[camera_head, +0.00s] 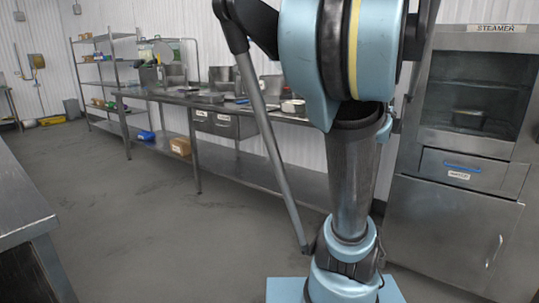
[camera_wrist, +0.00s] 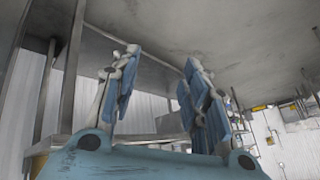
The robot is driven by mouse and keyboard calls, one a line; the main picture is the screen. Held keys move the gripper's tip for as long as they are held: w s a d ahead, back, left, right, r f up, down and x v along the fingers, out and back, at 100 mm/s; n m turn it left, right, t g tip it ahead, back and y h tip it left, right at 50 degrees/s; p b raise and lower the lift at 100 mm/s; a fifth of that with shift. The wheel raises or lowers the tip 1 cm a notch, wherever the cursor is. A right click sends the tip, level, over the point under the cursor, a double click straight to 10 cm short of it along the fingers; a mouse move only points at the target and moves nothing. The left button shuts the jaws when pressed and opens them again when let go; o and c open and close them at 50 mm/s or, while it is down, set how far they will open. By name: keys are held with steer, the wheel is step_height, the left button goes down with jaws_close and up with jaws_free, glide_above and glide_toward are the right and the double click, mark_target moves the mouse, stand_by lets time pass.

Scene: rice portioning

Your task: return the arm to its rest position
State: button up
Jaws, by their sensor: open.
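My arm stands in front of the head camera, with light blue and black links (camera_head: 330,50) that hide the middle of the scene. My gripper (camera_wrist: 158,68) shows in the wrist view, with its two blue-padded fingers spread apart and nothing between them. I cannot make out the gripper in the head view. The wrist view looks upside down, with the grey floor at the top and the white wall below.
A long steel counter (camera_head: 160,96) with pans runs along the back wall. A steamer cabinet (camera_head: 455,215) stands at the right and a steel table (camera_head: 18,205) at the near left. A wire shelf (camera_head: 100,72) is far left. Open floor (camera_head: 130,235) lies between.

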steer(key=s+a+f+g+h, duration=0.1)
steer(key=s+a+f+g, duration=0.1)
steer(key=s+f, duration=0.4)
steer(key=s+a+f+g+h, duration=0.2)
steer(key=s+a+f, duration=0.3)
steer(key=s, duration=0.8)
steer(key=shift+f+n, duration=0.4)
steer(key=shift+w, duration=0.1)
steer(key=shift+c, duration=1)
